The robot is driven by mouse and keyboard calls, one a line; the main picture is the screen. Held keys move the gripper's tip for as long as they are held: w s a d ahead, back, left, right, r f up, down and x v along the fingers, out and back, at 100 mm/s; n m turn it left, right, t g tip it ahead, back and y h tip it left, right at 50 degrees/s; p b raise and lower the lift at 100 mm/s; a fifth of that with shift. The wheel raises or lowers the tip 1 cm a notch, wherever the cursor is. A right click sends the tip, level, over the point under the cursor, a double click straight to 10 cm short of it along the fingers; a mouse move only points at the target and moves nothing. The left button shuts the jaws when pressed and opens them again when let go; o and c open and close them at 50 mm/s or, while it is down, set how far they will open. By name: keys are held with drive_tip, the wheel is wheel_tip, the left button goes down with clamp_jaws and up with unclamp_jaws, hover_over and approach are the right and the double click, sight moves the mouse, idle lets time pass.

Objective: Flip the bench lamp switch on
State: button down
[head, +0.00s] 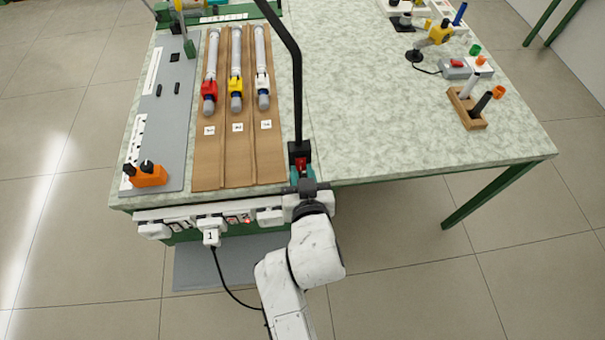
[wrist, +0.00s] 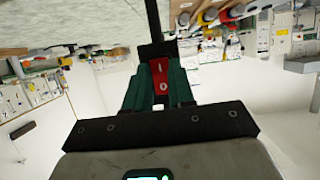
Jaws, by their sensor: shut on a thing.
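The bench lamp is a black post (head: 297,90) rising from a black clamp block (head: 299,149) at the table's front edge. Its red switch (head: 301,164) sits low on the front of that block. In the wrist view the red switch (wrist: 161,86) carries I and O marks and lies between the green fingers. My gripper (head: 301,178) reaches it from the front, shut on the red switch. The wrist view shows my gripper (wrist: 160,72) with one finger along each side. The lamp's head is out of view, and I cannot tell whether it is lit.
A power strip (head: 185,212) with a plug marked 1 (head: 211,236) and a small red light runs along the front edge left of my gripper. A brown grooved board (head: 222,160) holds three rods. A wooden holder (head: 466,108) stands far right. The table's middle right is clear.

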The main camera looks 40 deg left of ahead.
drive_tip(key=f+t+y+b, duration=0.1)
drive_tip(key=b, duration=0.4)
drive_tip(key=shift+f+b, duration=0.15)
drive_tip(key=shift+b, duration=0.25)
drive_tip(key=y+b, duration=0.1)
drive_tip(key=b, duration=0.1)
drive_tip(key=shift+t+b, duration=0.3)
drive_tip(key=shift+t, duration=0.1)
drive_tip(key=shift+r, duration=0.25)
drive_tip(key=c, duration=1)
unclamp_jaws()
drive_tip(key=shift+o, duration=0.2)
drive_tip(key=v, duration=1)
drive_tip(key=shift+s+d, duration=0.15)
drive_tip(key=shift+d, duration=0.2)
